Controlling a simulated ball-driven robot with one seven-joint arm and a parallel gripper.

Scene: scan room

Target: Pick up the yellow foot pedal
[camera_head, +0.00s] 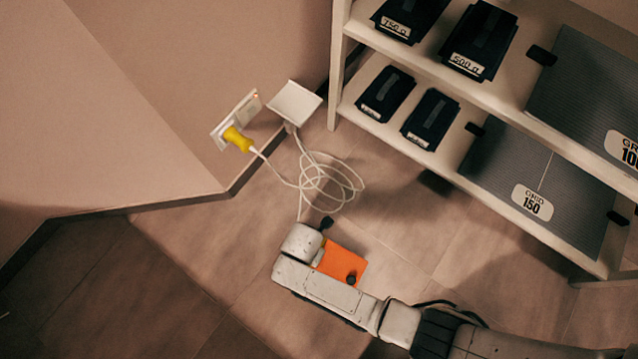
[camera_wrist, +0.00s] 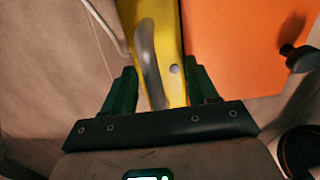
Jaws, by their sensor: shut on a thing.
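The yellow foot pedal (camera_wrist: 172,45) shows in the wrist view as a yellow body with a grey curved strip and a small grey round spot. It lies between the two green fingers of my gripper (camera_wrist: 160,72), which is shut on it. The pedal's far end runs out of the top of the picture. In the head view my arm's end hides the fingers and the pedal, so I cannot tell whether it touches the floor.
An orange panel (camera_head: 343,262) with a black knob (camera_wrist: 298,56) lies close beside the pedal. White cable loops (camera_head: 322,180) lie on the floor, running to a yellow plug (camera_head: 238,139) at a wall socket. A white shelf (camera_head: 407,57) with black boxes stands at the upper right.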

